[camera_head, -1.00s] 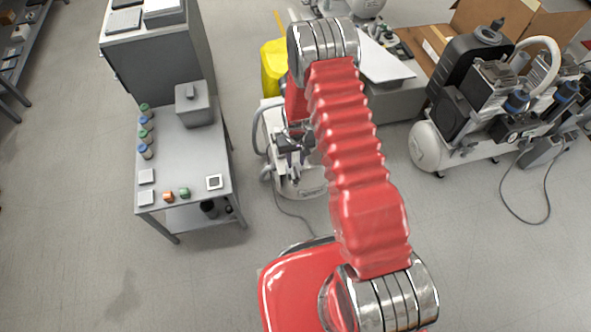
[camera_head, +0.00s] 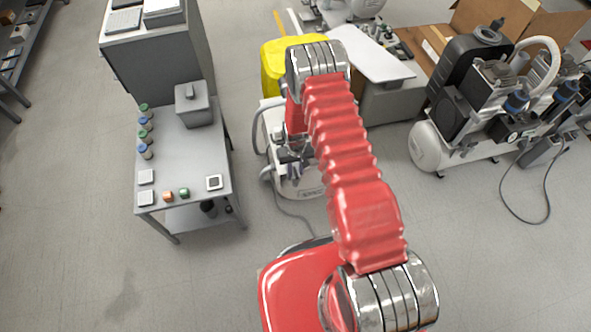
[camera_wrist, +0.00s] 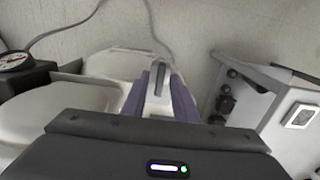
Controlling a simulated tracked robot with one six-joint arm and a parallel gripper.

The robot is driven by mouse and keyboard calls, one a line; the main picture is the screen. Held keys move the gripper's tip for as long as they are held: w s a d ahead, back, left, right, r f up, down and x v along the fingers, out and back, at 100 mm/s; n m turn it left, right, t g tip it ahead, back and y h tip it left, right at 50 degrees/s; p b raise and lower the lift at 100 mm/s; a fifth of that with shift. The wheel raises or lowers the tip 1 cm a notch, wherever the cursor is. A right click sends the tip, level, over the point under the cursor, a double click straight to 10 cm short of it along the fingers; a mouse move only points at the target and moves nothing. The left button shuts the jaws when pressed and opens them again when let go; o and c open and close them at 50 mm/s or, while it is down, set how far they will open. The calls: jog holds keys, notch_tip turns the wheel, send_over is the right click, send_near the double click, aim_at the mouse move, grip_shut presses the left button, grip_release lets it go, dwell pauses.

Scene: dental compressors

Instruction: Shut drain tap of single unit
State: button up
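The single unit is a white compressor (camera_head: 311,190) on the floor, partly hidden behind my red arm in the head view. In the wrist view its white body (camera_wrist: 85,100) fills the left and middle, with a round gauge (camera_wrist: 14,60) at the far left. My gripper (camera_wrist: 160,88) reaches down over it, its two purple fingers apart. A grey upright bar (camera_wrist: 159,74) shows between the fingertips; it may be the drain tap's lever, but I cannot tell whether the fingers touch it. My gripper (camera_head: 293,174) looks small and partly hidden in the head view.
A grey bench (camera_head: 190,165) with bottles and small blocks stands left of the unit; its edge shows at right in the wrist view (camera_wrist: 275,85). A yellow container (camera_head: 274,66) is behind. A larger compressor (camera_head: 432,147) stands right. Open floor lies at front left.

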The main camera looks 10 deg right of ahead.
grip_shut()
jog(key=shift+m, duration=0.5)
jog(key=m, duration=1.2)
jog(key=shift+m, duration=2.5)
jog(key=shift+o, duration=0.4)
grip_release()
